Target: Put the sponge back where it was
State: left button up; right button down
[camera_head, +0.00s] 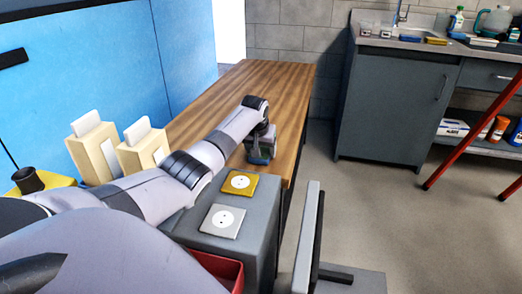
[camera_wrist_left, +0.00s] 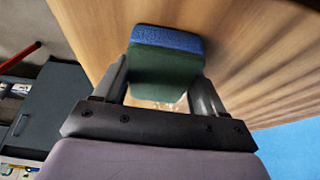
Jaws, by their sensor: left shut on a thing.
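The sponge (camera_wrist_left: 166,62) has a blue layer and a dark green layer. In the left wrist view it sits between the two fingers of my left gripper (camera_wrist_left: 163,82), which is shut on it. The sponge is small and dark there (camera_head: 259,157). I cannot tell whether it touches the table top. My right gripper is not in view.
Two cream blocks (camera_head: 94,150) stand left of my arm. A grey box (camera_head: 262,205) with a yellow plate (camera_head: 240,182) and a white plate (camera_head: 222,221) is nearer. A red bin (camera_head: 222,268) is in front. The sink counter (camera_head: 395,95) stands across open floor.

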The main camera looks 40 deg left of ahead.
pick_arm(q)
jog(key=o, duration=1)
jog(key=shift+f, duration=0.1)
jog(key=shift+r, duration=0.35)
jog(key=p+v, duration=0.4)
jog(key=v, duration=0.7)
jog(key=shift+s+r, duration=0.2)
jog(key=shift+r, duration=0.1)
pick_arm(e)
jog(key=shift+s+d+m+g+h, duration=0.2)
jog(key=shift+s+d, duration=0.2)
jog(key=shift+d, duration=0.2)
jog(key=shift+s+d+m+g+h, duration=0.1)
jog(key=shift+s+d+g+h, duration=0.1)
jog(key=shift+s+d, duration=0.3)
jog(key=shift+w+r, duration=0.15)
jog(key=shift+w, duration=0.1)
